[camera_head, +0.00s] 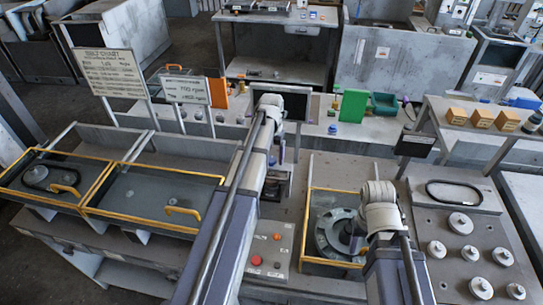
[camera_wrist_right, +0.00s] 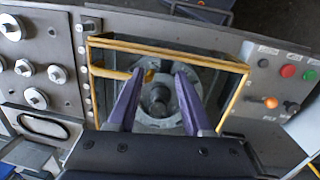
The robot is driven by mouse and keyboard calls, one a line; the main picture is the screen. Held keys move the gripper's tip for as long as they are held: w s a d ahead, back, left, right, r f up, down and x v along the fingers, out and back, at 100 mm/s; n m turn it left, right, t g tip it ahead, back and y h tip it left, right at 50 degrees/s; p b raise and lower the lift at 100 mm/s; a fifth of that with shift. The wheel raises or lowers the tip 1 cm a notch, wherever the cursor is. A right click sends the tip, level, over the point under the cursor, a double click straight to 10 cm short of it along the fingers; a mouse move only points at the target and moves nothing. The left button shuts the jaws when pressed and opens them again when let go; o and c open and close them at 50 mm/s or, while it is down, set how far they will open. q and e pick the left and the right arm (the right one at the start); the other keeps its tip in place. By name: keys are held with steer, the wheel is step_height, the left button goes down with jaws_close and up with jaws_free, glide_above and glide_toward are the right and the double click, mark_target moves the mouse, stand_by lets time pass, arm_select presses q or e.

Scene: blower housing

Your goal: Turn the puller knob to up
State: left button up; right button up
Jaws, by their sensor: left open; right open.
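A control panel (camera_wrist_right: 280,85) with small buttons and a dark knob (camera_wrist_right: 291,106) is at the right of the right wrist view. The knob's label and pointing direction are too small to read, so I cannot tell whether it is the puller knob. The panel also shows in the head view (camera_head: 268,252), left of the yellow-framed opening. My right gripper (camera_wrist_right: 158,74) is open, its fingers either side of the round metal hub (camera_wrist_right: 158,96) in that opening; contact is unclear. My left gripper (camera_head: 276,160) is open and hangs behind the panel, partly hidden by its arm.
A yellow frame (camera_head: 307,205) surrounds the hub, with a handle (camera_wrist_right: 112,73) on one side. A plate with several round metal parts (camera_head: 460,223) lies at the right. Yellow-edged covers (camera_head: 150,196) are at the left. Wooden blocks (camera_head: 481,118) sit on a raised shelf.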

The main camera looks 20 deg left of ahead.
mark_target(271, 159)
arm_select(q)
step_height(271, 159, up, 8)
steer(key=p, duration=0.8)
steer(key=shift+f, duration=0.1)
stand_by(0.3)
